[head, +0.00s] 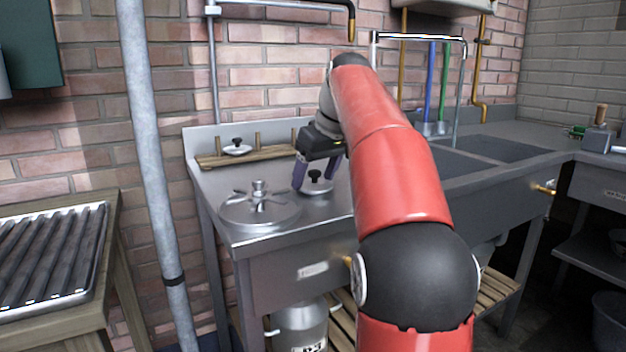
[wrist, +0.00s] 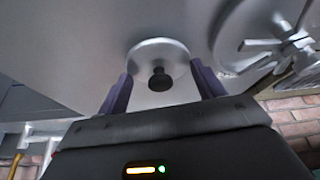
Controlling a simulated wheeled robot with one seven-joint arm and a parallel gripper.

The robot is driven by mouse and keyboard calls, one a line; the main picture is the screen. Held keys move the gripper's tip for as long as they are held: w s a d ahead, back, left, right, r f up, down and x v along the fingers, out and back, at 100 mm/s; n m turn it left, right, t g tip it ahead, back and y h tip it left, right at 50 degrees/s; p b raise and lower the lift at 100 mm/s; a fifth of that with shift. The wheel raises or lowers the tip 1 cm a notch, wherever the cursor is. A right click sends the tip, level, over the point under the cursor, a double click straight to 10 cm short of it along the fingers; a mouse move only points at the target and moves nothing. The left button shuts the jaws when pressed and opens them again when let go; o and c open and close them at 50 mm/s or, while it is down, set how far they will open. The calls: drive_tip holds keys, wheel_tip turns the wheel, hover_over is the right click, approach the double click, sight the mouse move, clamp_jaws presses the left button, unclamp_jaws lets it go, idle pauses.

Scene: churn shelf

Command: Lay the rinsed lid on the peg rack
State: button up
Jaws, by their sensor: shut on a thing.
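A small round metal lid (head: 318,188) with a black knob is at the steel drainboard, right of a larger disc. My gripper (head: 315,182) points down with its purple fingers on either side of this lid, shut on it. In the wrist view the lid (wrist: 150,58) lies between the two fingertips (wrist: 162,80). I cannot tell whether the lid touches the steel or is just above it. The wooden peg rack (head: 212,160) lies along the back of the drainboard, with several upright pegs. A similar small lid (head: 237,150) with a black knob sits on it.
A large metal disc with a spoked handle (head: 258,210) lies at the drainboard's front left, and also shows in the wrist view (wrist: 250,40). Sink basins (head: 455,162) are to the right. A grey pole (head: 150,150) stands left of the drainboard. A ribbed tray (head: 50,260) is at far left.

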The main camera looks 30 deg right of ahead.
drive_tip(key=o, duration=1)
